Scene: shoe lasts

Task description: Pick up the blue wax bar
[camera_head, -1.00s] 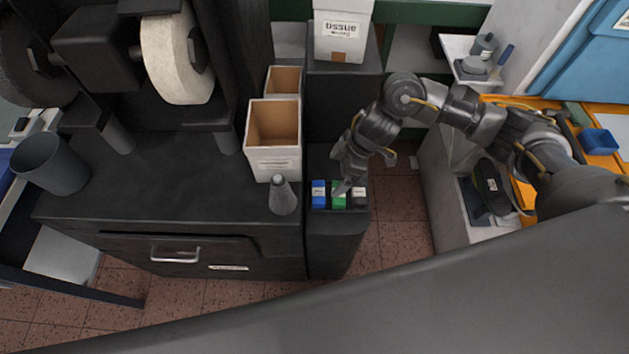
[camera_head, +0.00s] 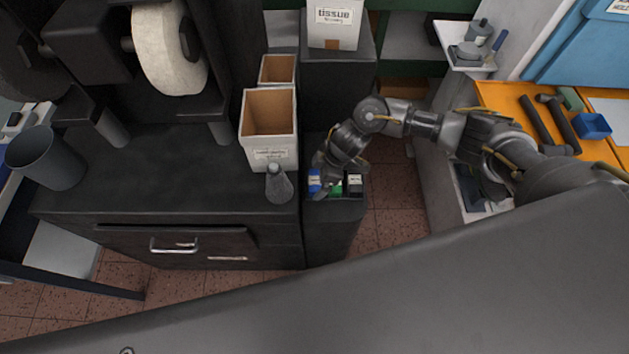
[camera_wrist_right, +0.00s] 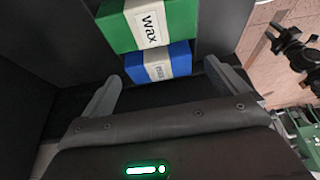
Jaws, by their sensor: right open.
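The blue wax bar (camera_head: 314,181) stands at the left of a row of bars on a narrow black stand. In the right wrist view the blue bar (camera_wrist_right: 181,59) with its white label lies just ahead of the gap between my fingers. My right gripper (camera_head: 324,186) is over the row, by the blue and green bars, and partly covers them. In the wrist view the right gripper (camera_wrist_right: 172,78) is open and empty, its fingers spread wider than the blue bar. My left gripper is not in view.
A green wax bar (camera_head: 337,189) is beside the blue one, and a black bar with a white label (camera_head: 355,183) stands at the right. A grey bottle (camera_head: 278,186) and a cardboard-lined bin (camera_head: 270,145) stand close on the left counter.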

